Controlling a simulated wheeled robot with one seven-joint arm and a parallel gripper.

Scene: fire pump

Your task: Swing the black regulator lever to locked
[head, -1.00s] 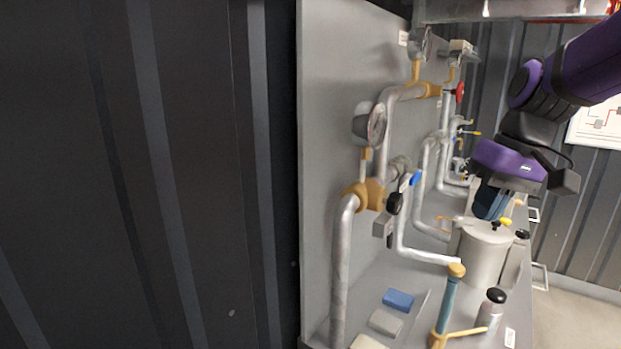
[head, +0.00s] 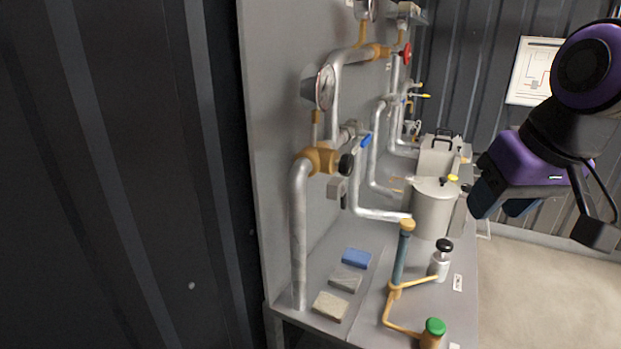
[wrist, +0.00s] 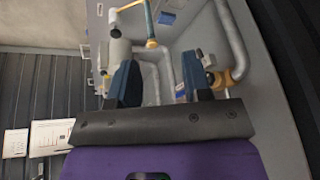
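A black rounded handle (head: 346,164), which I take for the regulator lever, sits on the front of a brass fitting (head: 318,158) at the foot of the near gauge. It is seen nearly end-on, so its angle is hard to tell. In the wrist view a brass fitting (wrist: 226,78) with a dark knob shows right of the fingers. My gripper (head: 503,202) hangs in the air to the right of the panel, well apart from the handle. In the wrist view its two dark-blue fingers stand apart with nothing between them, so my gripper (wrist: 160,72) is open.
A blue lever (head: 365,141), a red handwheel (head: 404,53) and a pressure gauge (head: 325,88) are near the fitting. Below, the bench holds a blue block (head: 356,258), a blue-handled upright tool (head: 401,255) and a grey canister (head: 433,208). Open floor lies right.

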